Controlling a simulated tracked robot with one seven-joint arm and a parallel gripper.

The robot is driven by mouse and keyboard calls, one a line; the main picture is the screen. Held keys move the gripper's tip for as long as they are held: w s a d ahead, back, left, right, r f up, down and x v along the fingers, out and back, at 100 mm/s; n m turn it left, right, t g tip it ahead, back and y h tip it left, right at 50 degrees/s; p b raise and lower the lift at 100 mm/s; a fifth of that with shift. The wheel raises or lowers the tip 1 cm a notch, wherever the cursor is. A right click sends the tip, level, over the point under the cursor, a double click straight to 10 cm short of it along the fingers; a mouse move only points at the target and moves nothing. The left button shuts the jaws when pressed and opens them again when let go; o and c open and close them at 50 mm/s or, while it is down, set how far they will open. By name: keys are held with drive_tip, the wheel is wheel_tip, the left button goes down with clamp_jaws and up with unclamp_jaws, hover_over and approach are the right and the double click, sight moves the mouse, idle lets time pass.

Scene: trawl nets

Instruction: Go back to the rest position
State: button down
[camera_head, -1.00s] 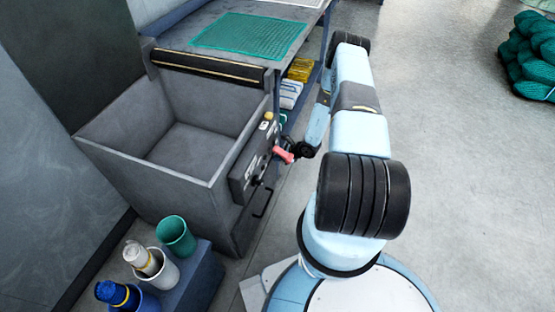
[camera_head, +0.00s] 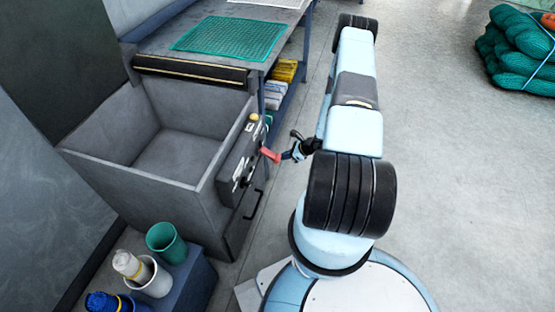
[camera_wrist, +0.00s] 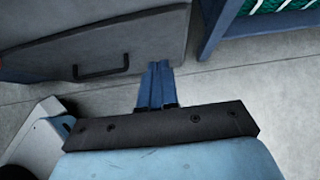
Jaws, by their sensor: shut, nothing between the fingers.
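My gripper (camera_head: 287,155) is at the end of the folded arm, to the right of the grey bin's front panel in the head view. In the wrist view its two blue fingers (camera_wrist: 160,68) are together with nothing between them, above the grey floor. A red lever (camera_head: 270,155) sticks out from the control panel (camera_head: 240,162), just left of the fingers. In the head view the fingertips look very close to the lever's end; I cannot tell the exact gap.
The grey open bin (camera_head: 120,175) stands at left, with a dark handle that also shows in the wrist view (camera_wrist: 101,70). A bench (camera_head: 200,22) carries a green mat (camera_head: 225,36). Cups (camera_head: 166,243) stand on a blue box at front left. Green nets (camera_head: 525,55) lie far right; floor between is clear.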

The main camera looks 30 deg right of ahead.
drive_tip(key=w+a+r+n+g+y, duration=0.1)
drive_tip(key=w+r+n, duration=0.25)
drive_tip(key=r, duration=0.85)
drive_tip(key=w+a+r+n+g, duration=0.15)
drive_tip(key=r+n, duration=0.25)
drive_tip(key=r, duration=0.8)
drive_tip(key=s+a+r+n, duration=0.1)
drive_tip(key=a+r+n, duration=0.25)
drive_tip(key=r, duration=0.65)
drive_tip(key=s+a+r+n, duration=0.2)
drive_tip(key=a+r+n, duration=0.15)
drive_tip(key=r, duration=0.75)
drive_tip(key=s+a+r+n+g+h, duration=0.1)
drive_tip(key=s+a+r+n+h, duration=0.2)
drive_tip(key=s+r, duration=0.45)
drive_tip(key=s+a+r+n+g+h, duration=0.1)
drive_tip(key=s+a+r+n, duration=0.35)
drive_tip(key=r, duration=0.55)
drive_tip(key=s+r+n+t+h, duration=0.2)
drive_tip(key=s+r, duration=0.2)
drive_tip(key=s, duration=0.5)
drive_tip(key=s+r+n+t+h, duration=0.1)
drive_tip(key=s+r, duration=0.3)
drive_tip(key=s, duration=0.5)
drive_tip(key=shift+d+r+n+t+h, duration=0.35)
drive_tip(key=shift+n+h, duration=0.05)
drive_tip(key=shift+n, duration=0.4)
